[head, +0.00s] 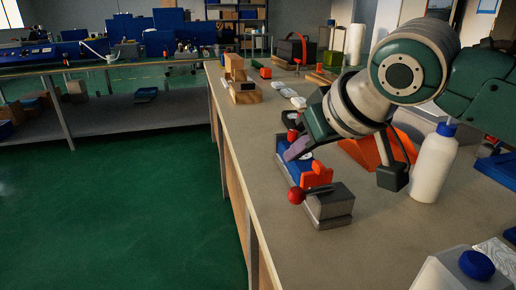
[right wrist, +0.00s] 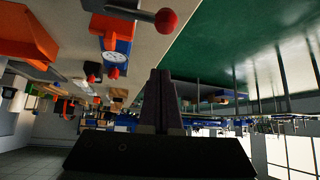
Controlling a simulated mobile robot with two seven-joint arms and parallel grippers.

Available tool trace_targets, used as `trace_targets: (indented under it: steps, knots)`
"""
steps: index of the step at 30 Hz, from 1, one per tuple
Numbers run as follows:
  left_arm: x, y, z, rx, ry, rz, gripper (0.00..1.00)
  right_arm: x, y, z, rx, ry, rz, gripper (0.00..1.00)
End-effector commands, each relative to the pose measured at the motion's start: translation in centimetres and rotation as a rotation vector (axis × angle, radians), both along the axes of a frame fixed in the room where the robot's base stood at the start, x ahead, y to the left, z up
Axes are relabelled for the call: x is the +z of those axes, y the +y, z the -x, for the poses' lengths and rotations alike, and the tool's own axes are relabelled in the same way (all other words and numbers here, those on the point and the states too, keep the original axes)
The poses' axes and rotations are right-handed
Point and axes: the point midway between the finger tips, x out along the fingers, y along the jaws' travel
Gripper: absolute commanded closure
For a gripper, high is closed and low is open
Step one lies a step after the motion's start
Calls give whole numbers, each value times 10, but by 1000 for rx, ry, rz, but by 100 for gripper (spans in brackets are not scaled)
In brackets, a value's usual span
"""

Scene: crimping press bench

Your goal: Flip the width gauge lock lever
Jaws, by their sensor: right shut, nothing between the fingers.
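The crimping press has a blue body (head: 292,171), an orange part (head: 317,174) and a grey block (head: 328,204) at its near end. A dark lever with a red ball knob (head: 296,196) sticks out at its left side. I cannot tell for certain which part is the width gauge lock lever. My right gripper (head: 293,153) is shut and empty, over the far end of the press. In the right wrist view its closed fingers (right wrist: 160,82) are apart from the red knob (right wrist: 166,20) and a white dial (right wrist: 112,57) on the blue body. My left gripper is out of view.
A white bottle with a blue cap (head: 433,165) stands right of the press, and an orange wedge-shaped thing (head: 366,151) lies behind it. Wooden blocks (head: 245,92) sit farther back.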

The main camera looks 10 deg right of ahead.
Motion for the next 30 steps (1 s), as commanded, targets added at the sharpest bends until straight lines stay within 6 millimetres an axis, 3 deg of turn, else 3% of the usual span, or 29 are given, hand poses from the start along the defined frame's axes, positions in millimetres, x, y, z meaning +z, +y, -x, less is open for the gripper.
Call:
trace_targets:
  steps: [3,13,22,30]
  knots:
    - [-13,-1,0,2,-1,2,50,-20,5,-15,-1,0,-1,100]
    - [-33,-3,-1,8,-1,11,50,-51,13,-43,1,0,1,100]
    - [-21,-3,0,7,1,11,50,-52,3,-11,2,-1,3,100]
    - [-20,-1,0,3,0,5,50,-54,1,-3,1,-1,1,100]
